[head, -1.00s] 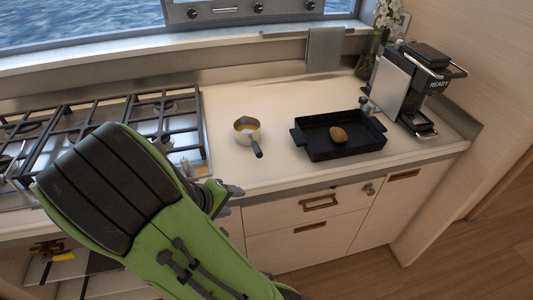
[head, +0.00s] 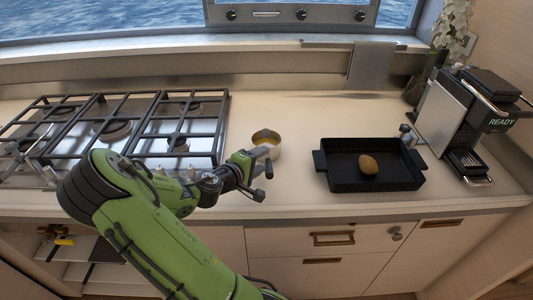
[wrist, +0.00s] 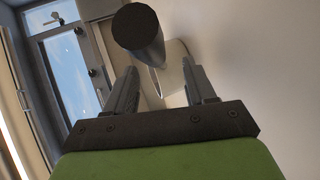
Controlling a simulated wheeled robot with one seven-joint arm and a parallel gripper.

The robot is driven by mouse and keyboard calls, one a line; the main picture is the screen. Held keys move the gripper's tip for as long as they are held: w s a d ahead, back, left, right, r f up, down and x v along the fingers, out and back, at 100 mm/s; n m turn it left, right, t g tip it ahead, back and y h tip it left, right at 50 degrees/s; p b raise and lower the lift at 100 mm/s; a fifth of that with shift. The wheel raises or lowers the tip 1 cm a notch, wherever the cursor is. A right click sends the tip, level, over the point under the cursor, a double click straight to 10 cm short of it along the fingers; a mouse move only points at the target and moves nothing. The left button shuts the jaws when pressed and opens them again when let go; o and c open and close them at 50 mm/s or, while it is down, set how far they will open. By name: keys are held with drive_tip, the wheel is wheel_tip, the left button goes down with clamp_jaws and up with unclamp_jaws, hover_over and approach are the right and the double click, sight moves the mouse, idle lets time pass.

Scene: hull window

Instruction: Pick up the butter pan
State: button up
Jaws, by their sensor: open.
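The butter pan (head: 267,139) is a small cream pot with a yellowish inside and a dark handle. It stands on the counter just right of the stove in the head view. My gripper (head: 262,175) is open beside the pan, on its handle side. In the wrist view the dark handle (wrist: 141,35) points toward the camera, above and partly between the spread fingers of my gripper (wrist: 160,85). The pale pan body (wrist: 172,72) shows behind the handle, partly hidden by it. I cannot tell whether a finger touches the handle.
The gas stove (head: 110,130) with black grates lies left of the pan. A black tray (head: 335,180) holding a brown, potato-like item (head: 368,164) stands to the right. A coffee machine (head: 470,115) is at the far right. The counter (head: 300,120) behind the pan is clear.

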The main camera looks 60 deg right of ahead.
drive_tip(key=x, duration=0.2)
drive_tip(key=shift+d+f, duration=0.2)
drive_tip(key=shift+d, duration=0.15)
drive_tip(key=shift+a, duration=0.1)
drive_tip(key=shift+c, duration=0.8)
clamp_jaws()
